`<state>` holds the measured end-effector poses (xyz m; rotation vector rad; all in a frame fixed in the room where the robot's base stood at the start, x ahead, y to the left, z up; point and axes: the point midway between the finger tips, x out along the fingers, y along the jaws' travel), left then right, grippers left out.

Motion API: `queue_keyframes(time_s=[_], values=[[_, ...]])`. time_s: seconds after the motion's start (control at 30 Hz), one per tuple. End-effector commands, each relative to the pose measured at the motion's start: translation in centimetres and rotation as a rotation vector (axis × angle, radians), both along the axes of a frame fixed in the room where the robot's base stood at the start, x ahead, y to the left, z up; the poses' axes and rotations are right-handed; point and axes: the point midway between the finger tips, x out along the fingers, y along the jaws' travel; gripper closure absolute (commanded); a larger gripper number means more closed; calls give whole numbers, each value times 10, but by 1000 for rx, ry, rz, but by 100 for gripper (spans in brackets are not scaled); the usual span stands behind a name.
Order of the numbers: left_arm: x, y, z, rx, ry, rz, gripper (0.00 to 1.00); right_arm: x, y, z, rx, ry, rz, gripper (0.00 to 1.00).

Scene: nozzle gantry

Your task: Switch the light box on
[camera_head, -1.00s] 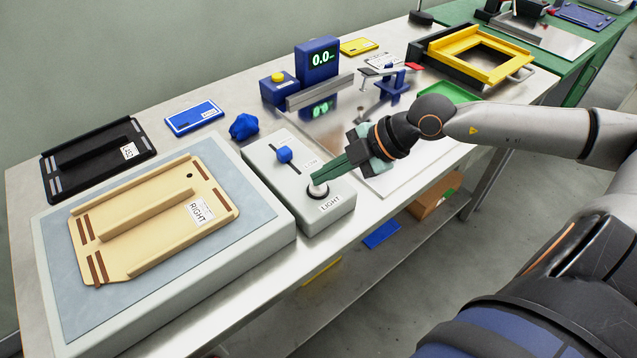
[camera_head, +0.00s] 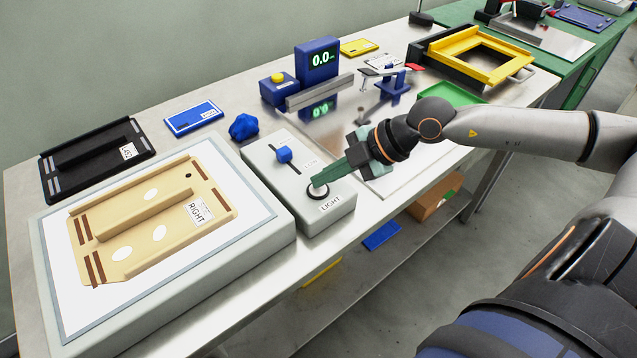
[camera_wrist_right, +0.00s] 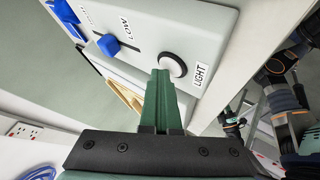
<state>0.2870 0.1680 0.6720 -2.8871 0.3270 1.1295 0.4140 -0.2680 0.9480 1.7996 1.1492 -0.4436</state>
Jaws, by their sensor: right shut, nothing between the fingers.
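The light box (camera_head: 62,289) is on the left of the table. Its panel glows white, and bright round spots show through the tan RIGHT plate (camera_head: 130,262) lying on it. The grey control box (camera_head: 329,214) stands beside it, with a blue slider knob (camera_head: 284,155) and a round button (camera_head: 318,193) above a LIGHT label. The button also shows in the right wrist view (camera_wrist_right: 173,65). My right gripper (camera_head: 318,183) is shut and empty, its green fingertips at the button; I cannot tell whether they touch it. My left gripper is not in view.
A black LEFT plate (camera_head: 95,180), a blue card (camera_head: 194,118) and a crumpled blue object (camera_head: 243,127) lie behind. A blue display reading 0.0 (camera_head: 317,62) and a yellow frame (camera_head: 478,52) stand farther right. A lower shelf holds a brown box (camera_head: 436,202).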

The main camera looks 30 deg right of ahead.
Motion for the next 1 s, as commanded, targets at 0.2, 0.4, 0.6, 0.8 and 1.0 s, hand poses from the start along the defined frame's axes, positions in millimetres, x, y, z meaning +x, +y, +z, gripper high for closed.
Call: queue_keyframes(time_s=[0.2,0.4,0.6,0.8,1.0], values=[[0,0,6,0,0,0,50,0,-1,7,-2,3,1,100],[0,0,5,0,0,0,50,0,-1,7,-2,2,0,100],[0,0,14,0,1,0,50,0,-1,18,-2,1,0,100],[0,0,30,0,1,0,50,0,-1,39,-1,0,0,100],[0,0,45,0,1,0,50,0,-1,59,-3,-1,0,100]])
